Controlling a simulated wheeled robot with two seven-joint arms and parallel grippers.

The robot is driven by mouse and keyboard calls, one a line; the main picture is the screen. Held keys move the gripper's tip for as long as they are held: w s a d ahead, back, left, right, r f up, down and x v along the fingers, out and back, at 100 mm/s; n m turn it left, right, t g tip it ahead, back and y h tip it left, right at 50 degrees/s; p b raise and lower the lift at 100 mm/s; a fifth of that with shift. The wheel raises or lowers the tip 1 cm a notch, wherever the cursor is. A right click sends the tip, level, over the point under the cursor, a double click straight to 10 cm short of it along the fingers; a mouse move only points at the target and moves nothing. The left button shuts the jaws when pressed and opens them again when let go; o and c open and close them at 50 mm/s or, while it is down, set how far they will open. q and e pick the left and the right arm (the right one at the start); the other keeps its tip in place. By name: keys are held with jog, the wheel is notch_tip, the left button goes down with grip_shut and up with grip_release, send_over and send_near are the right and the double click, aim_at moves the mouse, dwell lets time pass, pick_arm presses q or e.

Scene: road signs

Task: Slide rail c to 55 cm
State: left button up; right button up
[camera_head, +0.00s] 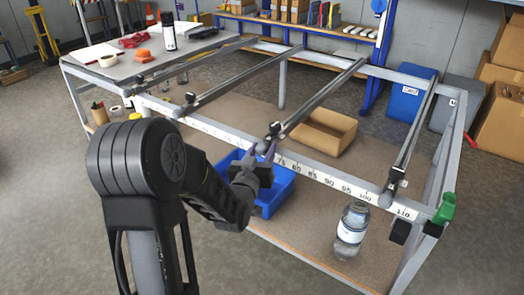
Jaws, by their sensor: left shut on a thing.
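Several dark rails run from front to back across a grey frame with a white number scale (335,183) along its front bar. No letters are readable on the rails, so I take the third from the left as rail c (325,92). Its front end sits on the scale just left of the marks that seem to read 75 and 80. My left gripper (262,153) reaches in from the left and is shut on the front end of this rail. The fingers partly hide the scale there, and the marks around 55 are hard to read. My right gripper is not in view.
The second rail (235,82) stands to the left, with free bar between it and rail c. The rightmost rail (411,135) is near 110. A blue bin (283,185), a cardboard box (322,132) and a glass jar (351,230) stand on the lower shelf.

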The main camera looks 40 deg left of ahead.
pick_arm(q)
jog(key=shift+a, duration=0.15)
grip_shut()
jog(key=shift+f, duration=0.1)
jog(key=shift+s+a, duration=0.1)
